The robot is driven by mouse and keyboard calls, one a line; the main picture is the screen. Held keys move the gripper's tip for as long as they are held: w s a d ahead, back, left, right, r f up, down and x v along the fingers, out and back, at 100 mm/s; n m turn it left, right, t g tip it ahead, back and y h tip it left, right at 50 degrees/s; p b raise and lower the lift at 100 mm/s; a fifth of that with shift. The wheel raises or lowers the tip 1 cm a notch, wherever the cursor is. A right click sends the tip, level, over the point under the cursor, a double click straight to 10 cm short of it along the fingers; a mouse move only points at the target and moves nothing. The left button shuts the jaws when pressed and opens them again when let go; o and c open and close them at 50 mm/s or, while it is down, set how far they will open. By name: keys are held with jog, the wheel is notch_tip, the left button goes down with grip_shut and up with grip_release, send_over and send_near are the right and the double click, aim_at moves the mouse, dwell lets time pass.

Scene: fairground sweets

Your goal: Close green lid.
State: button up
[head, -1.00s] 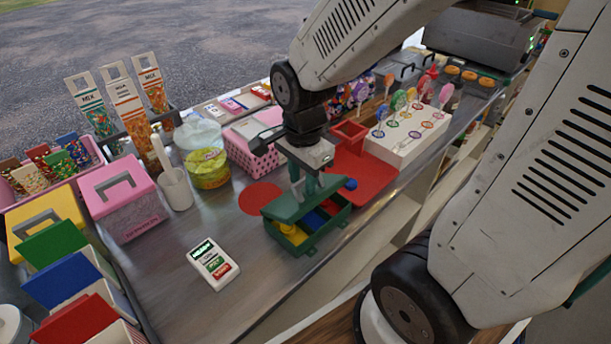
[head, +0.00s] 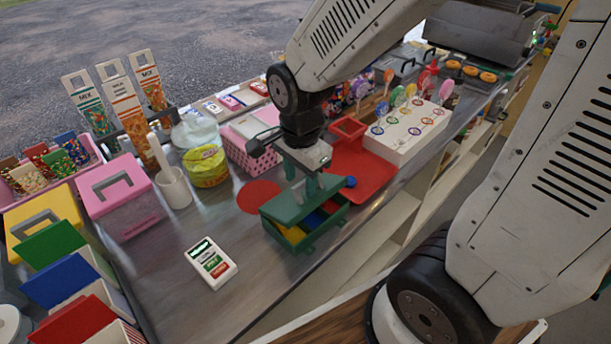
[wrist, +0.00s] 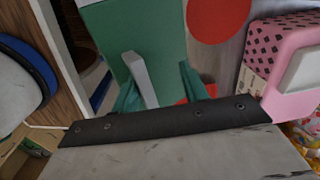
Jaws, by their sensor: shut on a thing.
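A green box (head: 298,246) stands on the metal counter, its green lid (head: 283,210) tilted partly open above it. Yellow, blue and red contents show through the gap at the near side. My gripper (head: 307,187) is over the lid and shut on its grey handle. In the wrist view, the lid (wrist: 118,38) and its grey handle (wrist: 139,75) show, with my greenish fingers on either side of the handle. The handle's far end is partly hidden by my gripper.
A red tray (head: 375,178) lies right of the box and a red disc (head: 259,196) lies behind it. A pink basket (head: 250,157) stands behind. A white card-like device (head: 211,263) lies at front left. The counter between is clear.

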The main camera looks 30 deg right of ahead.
jog(key=shift+s+d+f+g, duration=0.15)
jog(key=shift+s+f+g, duration=0.15)
jog(key=shift+s+f, duration=0.4)
jog(key=shift+w+r, duration=0.15)
jog(key=shift+r, duration=0.1)
notch_tip(320, 180, up, 12)
jog(key=shift+w+r, duration=0.2)
jog(key=shift+w, duration=0.1)
